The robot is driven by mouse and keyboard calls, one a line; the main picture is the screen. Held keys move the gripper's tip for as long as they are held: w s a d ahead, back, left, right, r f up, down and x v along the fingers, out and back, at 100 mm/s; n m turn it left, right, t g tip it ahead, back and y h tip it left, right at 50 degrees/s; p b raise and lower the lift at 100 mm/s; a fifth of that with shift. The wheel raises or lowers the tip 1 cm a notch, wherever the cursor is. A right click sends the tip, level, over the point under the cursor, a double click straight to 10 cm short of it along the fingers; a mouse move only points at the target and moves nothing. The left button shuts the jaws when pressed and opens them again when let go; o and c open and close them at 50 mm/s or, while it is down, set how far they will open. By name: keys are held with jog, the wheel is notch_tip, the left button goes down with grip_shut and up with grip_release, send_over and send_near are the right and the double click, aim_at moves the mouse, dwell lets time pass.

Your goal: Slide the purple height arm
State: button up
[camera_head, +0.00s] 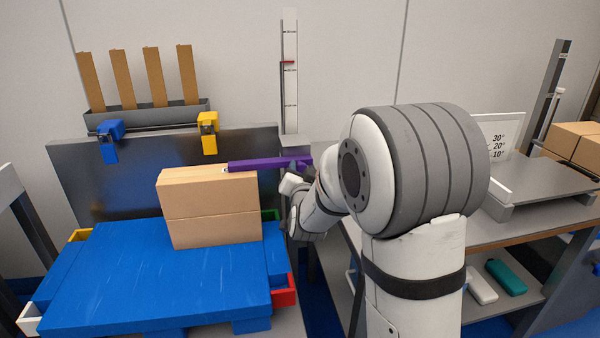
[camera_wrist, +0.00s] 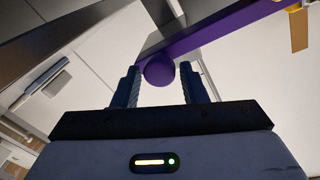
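The purple height arm (camera_head: 262,163) runs level from the grey post at the back to above the right part of the cardboard box stack (camera_head: 212,205). In the wrist view the purple arm (camera_wrist: 215,25) crosses the top, with a round purple knob (camera_wrist: 160,70) on its near side. My gripper (camera_wrist: 160,82) is open, with one finger on each side of the knob and a gap visible on both sides. In the head view my gripper is at the right end of the purple arm, partly hidden by my own arm.
The boxes stand on a blue pallet (camera_head: 150,285). A white scale (camera_head: 290,105) with a red marker (camera_head: 287,63) rises behind the purple arm. Blue (camera_head: 108,140) and yellow (camera_head: 208,132) clamps hang on the dark back panel. A workbench (camera_head: 500,230) is at right.

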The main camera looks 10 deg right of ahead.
jog(key=shift+w+d, duration=0.15)
jog(key=shift+w, duration=0.65)
jog(key=shift+c, duration=0.6)
grip_shut()
